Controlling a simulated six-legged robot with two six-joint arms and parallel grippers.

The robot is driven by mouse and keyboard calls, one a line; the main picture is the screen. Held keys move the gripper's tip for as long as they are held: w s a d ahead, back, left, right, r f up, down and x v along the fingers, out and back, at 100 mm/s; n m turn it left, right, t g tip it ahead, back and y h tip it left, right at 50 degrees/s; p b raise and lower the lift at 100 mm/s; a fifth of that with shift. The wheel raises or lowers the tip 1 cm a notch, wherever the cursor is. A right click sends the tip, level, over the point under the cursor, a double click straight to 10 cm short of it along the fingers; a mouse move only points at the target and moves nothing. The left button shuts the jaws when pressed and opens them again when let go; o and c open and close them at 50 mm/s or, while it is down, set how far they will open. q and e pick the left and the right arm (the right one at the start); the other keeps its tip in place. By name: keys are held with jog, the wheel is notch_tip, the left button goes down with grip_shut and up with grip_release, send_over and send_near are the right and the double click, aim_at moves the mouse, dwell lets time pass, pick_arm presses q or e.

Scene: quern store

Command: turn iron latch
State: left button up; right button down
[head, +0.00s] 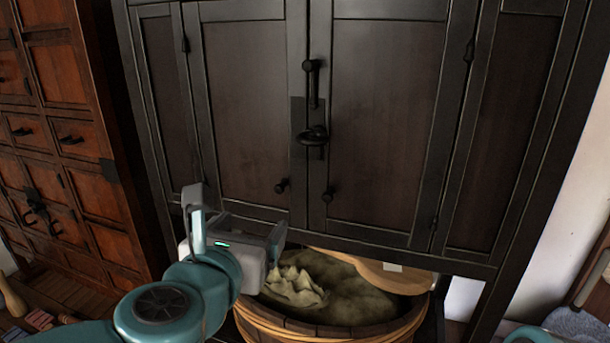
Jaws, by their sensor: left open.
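A dark cabinet (386,120) has two closed middle doors. Black iron fittings sit where these doors meet. The upper fitting (313,82) has a round head with a bar hanging straight down. The lower one (313,135) is a rounded handle over a dark plate, sticking out sideways. I cannot tell for sure which is the iron latch. My left gripper (237,213) is open and empty, below and left of both fittings, in front of the left door's lower edge. It touches neither fitting. My right gripper is out of the picture.
A wooden tub (335,334) holding pale sacking (295,287) stands below the cabinet, close to my left gripper. A reddish drawer chest (65,150) stands at left.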

aim_at(308, 141)
pick_arm(q)
jog(key=s+d+r+m+t+h+p, duration=0.1)
jog(key=s+d+r+h, duration=0.15)
jog(key=r, duration=0.25)
jog(key=s+d+r+t+h, duration=0.1)
jog(key=s+r, duration=0.3)
jog(key=r, duration=0.2)
jog(key=x, duration=0.5)
jog(key=p+x, duration=0.1)
jog(key=x, duration=0.4)
jog(key=f+p+x, duration=0.1)
jog(key=x, duration=0.5)
jog(key=shift+w+a, duration=0.1)
jog(key=shift+w, duration=0.1)
jog(key=shift+f, duration=0.1)
jog(key=c, duration=1)
